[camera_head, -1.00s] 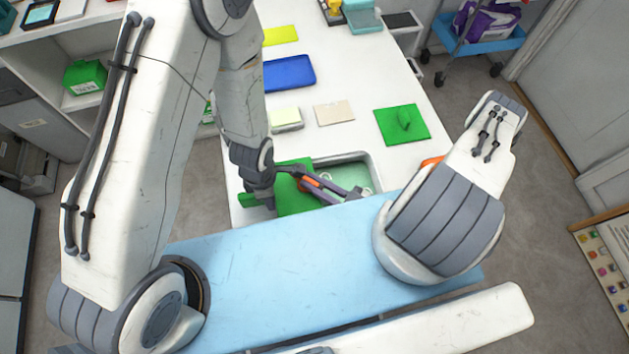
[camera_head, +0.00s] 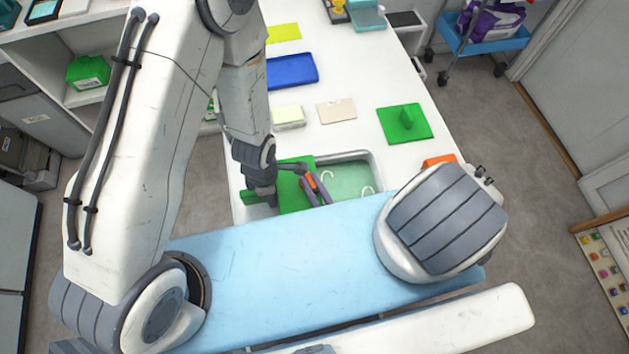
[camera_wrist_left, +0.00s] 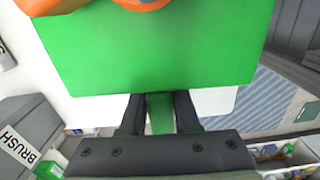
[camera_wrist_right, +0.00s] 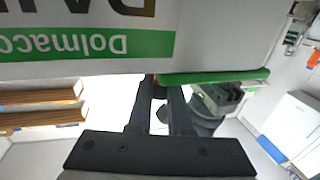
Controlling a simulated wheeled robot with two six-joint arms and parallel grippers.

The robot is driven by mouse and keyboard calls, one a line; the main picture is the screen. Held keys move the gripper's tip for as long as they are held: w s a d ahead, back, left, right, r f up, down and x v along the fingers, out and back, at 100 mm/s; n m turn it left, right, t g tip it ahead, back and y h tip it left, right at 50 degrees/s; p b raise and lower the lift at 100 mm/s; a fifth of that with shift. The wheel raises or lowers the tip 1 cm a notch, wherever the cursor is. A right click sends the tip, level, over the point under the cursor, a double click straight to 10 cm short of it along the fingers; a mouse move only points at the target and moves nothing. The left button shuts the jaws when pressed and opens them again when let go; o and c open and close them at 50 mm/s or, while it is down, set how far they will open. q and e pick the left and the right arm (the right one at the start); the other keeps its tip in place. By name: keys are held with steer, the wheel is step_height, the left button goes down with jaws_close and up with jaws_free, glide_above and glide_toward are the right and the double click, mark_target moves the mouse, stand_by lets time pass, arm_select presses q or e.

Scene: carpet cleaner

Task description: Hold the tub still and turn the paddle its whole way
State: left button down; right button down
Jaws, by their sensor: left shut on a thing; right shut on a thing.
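The tub's green top (camera_head: 295,190) lies at the near end of the white table. Its white side with a Dolmaco label (camera_wrist_right: 100,45) fills the top of the right wrist view. My left gripper (camera_head: 266,193) is at its left edge; in the left wrist view it (camera_wrist_left: 160,108) is shut on a green tab below the green top (camera_wrist_left: 150,50). The grey and orange paddle (camera_head: 313,187) slants across the right edge of the green top. My right gripper (camera_wrist_right: 160,90) is shut just beside a green edge; its held part is mostly hidden between the fingers.
A green plate with a raised grip (camera_head: 404,123), a beige card (camera_head: 337,111) and a blue tray (camera_head: 291,71) lie farther back. My light blue front panel hides the table's near edge.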

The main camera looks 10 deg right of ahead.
steer(key=shift+a+m+t+h, duration=0.2)
steer(key=shift+m+h, duration=0.6)
steer(key=shift+h, duration=0.45)
steer(key=shift+a+m+t+h, duration=0.1)
steer(key=shift+a+m+h, duration=0.1)
steer(key=shift+m+h, duration=0.85)
steer(key=shift+h, duration=0.5)
steer(key=c, duration=0.8)
jaws_free()
steer(key=shift+c, duration=0.2)
steer(key=shift+n+y, duration=0.25)
steer(key=shift+y, duration=0.05)
